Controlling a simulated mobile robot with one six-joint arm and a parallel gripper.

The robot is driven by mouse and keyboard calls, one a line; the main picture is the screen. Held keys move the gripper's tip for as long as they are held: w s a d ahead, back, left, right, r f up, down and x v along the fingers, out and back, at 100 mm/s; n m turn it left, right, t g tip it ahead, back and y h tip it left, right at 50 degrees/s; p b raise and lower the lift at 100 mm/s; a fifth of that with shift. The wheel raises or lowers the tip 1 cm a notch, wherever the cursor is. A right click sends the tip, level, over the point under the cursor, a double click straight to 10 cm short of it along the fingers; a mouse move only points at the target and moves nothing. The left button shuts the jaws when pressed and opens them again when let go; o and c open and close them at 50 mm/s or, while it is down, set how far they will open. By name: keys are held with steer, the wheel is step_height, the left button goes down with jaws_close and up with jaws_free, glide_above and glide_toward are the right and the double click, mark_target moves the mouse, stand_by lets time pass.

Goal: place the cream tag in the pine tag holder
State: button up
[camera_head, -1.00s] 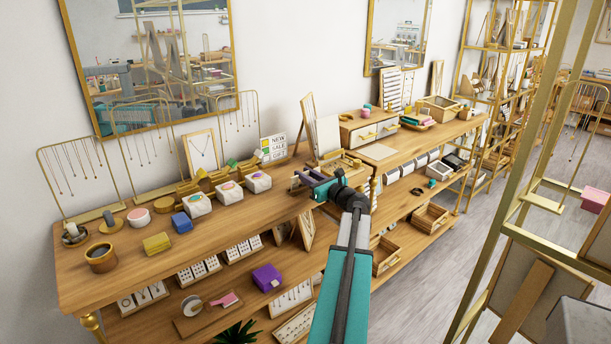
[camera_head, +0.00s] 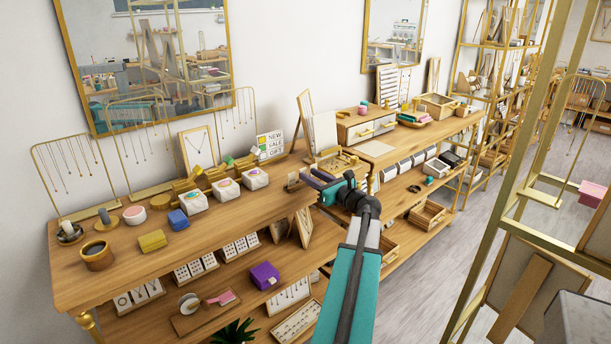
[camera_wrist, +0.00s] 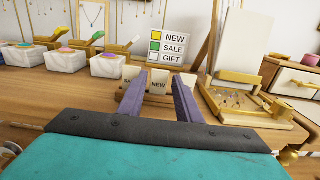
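My gripper (camera_wrist: 158,84) has two purple fingers, which are apart with no object clearly pinched between them. In the head view my gripper (camera_head: 318,178) is over the right end of the long wooden table. A low wooden holder (camera_wrist: 128,94), which looks like the pine tag holder, sits just beyond the fingertips. Its pale front labels read "NEW" and a partly covered "SA"; its right part is hidden by the right finger. Its left end shows beside my gripper in the head view (camera_head: 293,182). I cannot make out a separate cream tag with certainty.
A NEW/SALE/GIFT sign (camera_wrist: 168,48) with yellow, green and white squares stands behind. White boxes (camera_wrist: 108,66) and wooden stands with green and yellow pieces are to the left. A wooden tray (camera_wrist: 240,100) and a drawer box (camera_wrist: 298,82) are close on the right.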

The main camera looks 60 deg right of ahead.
steer(key=b+v, duration=0.1)
steer(key=v, duration=0.6)
steer(key=shift+s, duration=0.1)
stand_by(0.7)
